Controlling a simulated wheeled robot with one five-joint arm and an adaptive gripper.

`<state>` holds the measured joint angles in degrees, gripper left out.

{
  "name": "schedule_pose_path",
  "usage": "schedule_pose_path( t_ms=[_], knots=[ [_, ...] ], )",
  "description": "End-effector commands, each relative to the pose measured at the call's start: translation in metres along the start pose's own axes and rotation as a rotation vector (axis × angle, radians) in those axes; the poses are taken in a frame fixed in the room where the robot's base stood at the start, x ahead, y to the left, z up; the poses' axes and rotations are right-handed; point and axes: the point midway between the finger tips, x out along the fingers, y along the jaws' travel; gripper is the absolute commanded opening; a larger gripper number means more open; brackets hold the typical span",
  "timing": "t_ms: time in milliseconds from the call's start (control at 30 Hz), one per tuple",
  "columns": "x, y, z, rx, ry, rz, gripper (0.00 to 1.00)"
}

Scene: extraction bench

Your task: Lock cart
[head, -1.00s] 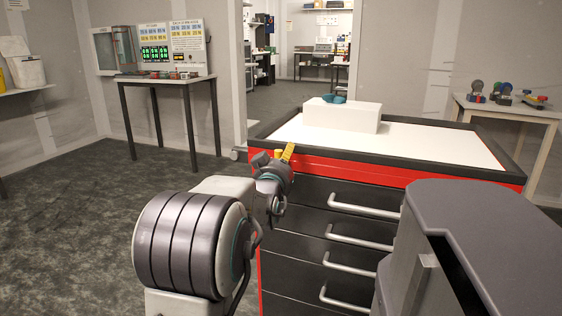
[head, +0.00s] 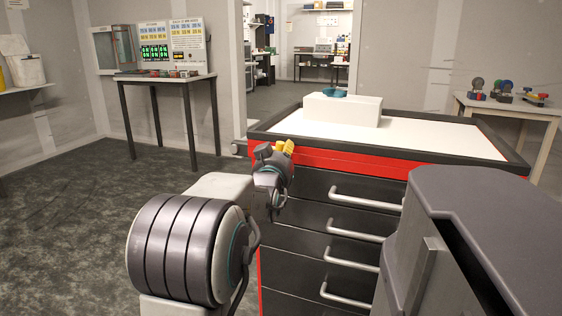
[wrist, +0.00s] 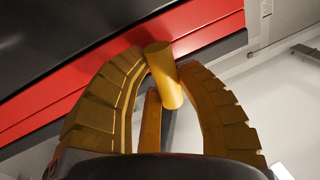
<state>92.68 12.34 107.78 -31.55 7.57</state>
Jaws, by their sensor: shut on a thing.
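The cart (head: 335,162) is a red and black cabinet with several drawers and a white top, on the right of the head view. My gripper (head: 285,146) is at its upper left front corner. In the wrist view, the ridged yellow fingers of my gripper (wrist: 165,80) are closed around a short yellow cylinder (wrist: 165,75). This cylinder stands out at the cart's red band (wrist: 60,105), tilted in the picture. It looks like the cart's lock handle. An orange-brown bar (wrist: 151,122) shows between the fingers. The cylinder's mount is hidden.
A white block (head: 340,110) with a teal item (head: 334,92) sits on the cart top. Drawer handles (head: 365,199) project from the front. A side table (head: 165,77) stands back left, another table (head: 510,106) at right. The floor on the left is clear.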

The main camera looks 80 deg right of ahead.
Motion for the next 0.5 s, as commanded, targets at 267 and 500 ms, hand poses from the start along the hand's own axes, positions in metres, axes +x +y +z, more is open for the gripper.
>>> schedule_pose_path(
  t_ms=[267, 500],
  knots=[
    [0.0, 0.0028, 0.0064, 0.103, 0.026, -0.001, 0.0],
    [-0.0009, 0.0044, 0.005, 0.203, 0.045, -0.004, 0.0]
  ],
)
